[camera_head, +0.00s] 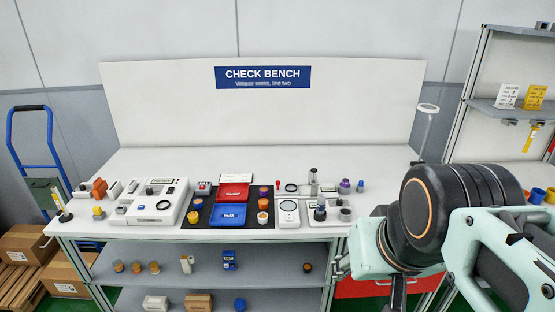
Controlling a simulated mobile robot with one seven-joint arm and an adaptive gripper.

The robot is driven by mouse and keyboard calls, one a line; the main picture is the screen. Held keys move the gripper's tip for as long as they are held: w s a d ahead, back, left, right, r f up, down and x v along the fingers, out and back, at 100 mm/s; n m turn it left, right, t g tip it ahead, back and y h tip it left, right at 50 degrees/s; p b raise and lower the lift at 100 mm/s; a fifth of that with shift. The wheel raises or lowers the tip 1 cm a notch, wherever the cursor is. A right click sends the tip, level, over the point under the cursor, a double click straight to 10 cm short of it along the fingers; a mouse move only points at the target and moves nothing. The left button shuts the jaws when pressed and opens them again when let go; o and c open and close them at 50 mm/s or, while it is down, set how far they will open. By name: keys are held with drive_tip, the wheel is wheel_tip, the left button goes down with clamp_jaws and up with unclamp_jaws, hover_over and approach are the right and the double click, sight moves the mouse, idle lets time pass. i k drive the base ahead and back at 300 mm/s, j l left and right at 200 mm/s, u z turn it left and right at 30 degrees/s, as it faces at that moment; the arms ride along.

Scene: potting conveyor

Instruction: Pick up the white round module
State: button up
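A white round disc (289,207) lies on a pale flat plate right of the middle of the bench. My arm fills the lower right of the view, with pale green links and a dark joint. What looks like part of my gripper (342,264) shows at the arm's left end, by the bench's front edge. It is right of and nearer than the disc, apart from it. Its fingers are too small and hidden to read.
The white bench (345,165) carries a white device (157,204) at left, a black mat with a red box (233,192) and a blue box (228,215), and several small parts. A tall back panel (170,110) stands behind. A shelf rack (505,108) stands at right.

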sight(262, 217)
drive_tip(key=i+j+z, duration=0.9)
drive_tip(key=j, duration=0.35)
drive_tip(key=j+z, duration=0.1)
drive_tip(key=j, duration=0.4)
drive_tip(key=i+l, duration=0.2)
drive_tip(key=l, duration=0.15)
